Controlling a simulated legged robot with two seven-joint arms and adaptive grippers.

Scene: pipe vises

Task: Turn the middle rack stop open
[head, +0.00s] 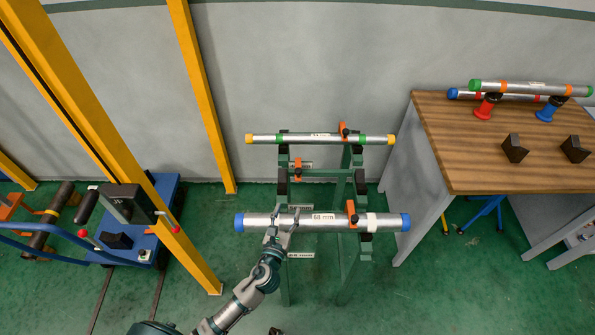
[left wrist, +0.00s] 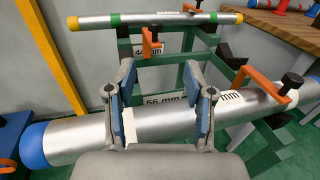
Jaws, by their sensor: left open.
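A green rack (head: 341,255) stands in the middle of the head view. The middle rack stop (head: 298,168), orange with a black knob, sits between the back and front pipes; it also shows in the left wrist view (left wrist: 152,42) beside the 44 mm label. Another orange stop (head: 343,130) is at the yellow-ended back pipe (head: 270,139). A third orange stop (head: 351,211) crosses the blue-ended front pipe (head: 260,222). My left gripper (head: 284,218) is open at the front pipe, short of the middle stop; its fingers hide part of that pipe. Contact cannot be told.
A wooden table (head: 450,145) with pipes and black blocks stands at the right. Yellow posts (head: 203,95) and a blue cart (head: 165,195) are at the left. Green floor is free between the posts and the rack.

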